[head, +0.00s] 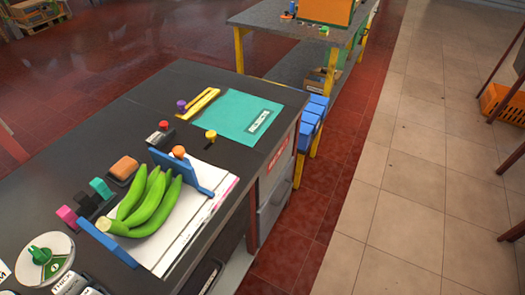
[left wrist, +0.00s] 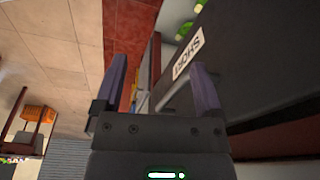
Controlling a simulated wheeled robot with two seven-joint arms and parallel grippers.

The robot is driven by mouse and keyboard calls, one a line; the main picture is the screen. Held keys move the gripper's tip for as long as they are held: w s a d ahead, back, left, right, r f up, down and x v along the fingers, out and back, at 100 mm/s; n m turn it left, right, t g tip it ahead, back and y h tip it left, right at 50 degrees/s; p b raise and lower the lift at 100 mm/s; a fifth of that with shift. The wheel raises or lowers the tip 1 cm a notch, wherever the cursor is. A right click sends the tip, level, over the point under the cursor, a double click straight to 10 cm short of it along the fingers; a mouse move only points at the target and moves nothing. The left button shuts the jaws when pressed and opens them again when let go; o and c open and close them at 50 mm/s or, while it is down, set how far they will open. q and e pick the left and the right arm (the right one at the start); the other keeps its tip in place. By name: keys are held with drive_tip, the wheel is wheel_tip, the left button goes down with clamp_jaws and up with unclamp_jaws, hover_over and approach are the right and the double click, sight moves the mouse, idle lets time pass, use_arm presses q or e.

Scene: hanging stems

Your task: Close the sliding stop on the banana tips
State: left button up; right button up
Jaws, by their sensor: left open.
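A bunch of green bananas (head: 150,207) lies on a white board (head: 182,232) on the dark workbench. Its cut crown is at the lower left and its tips point to the upper right. A blue upright stop (head: 200,178) with an orange knob (head: 179,152) stands just beyond the tips; I cannot tell whether they touch. A second blue plate (head: 106,243) stands at the crown end. My left gripper (left wrist: 160,78) shows only in the left wrist view, open and empty, beside a dark front labelled SHORT (left wrist: 188,57). My right gripper is not in view.
A teal mat (head: 236,117), a yellow bar (head: 198,103) and small knobs lie behind the stop. An orange block (head: 124,168), pink and green blocks and a round dial (head: 45,258) are at left.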

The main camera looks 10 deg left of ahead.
use_arm(q)
drive_tip(key=s+a+f+g+b, duration=0.1)
drive_tip(key=s+a+f+b, duration=0.1)
drive_tip(key=s+f, duration=1)
drive_tip(key=shift+s+a+f+b, duration=0.35)
drive_tip(key=shift+f+b, duration=0.35)
drive_tip(key=shift+f, duration=0.1)
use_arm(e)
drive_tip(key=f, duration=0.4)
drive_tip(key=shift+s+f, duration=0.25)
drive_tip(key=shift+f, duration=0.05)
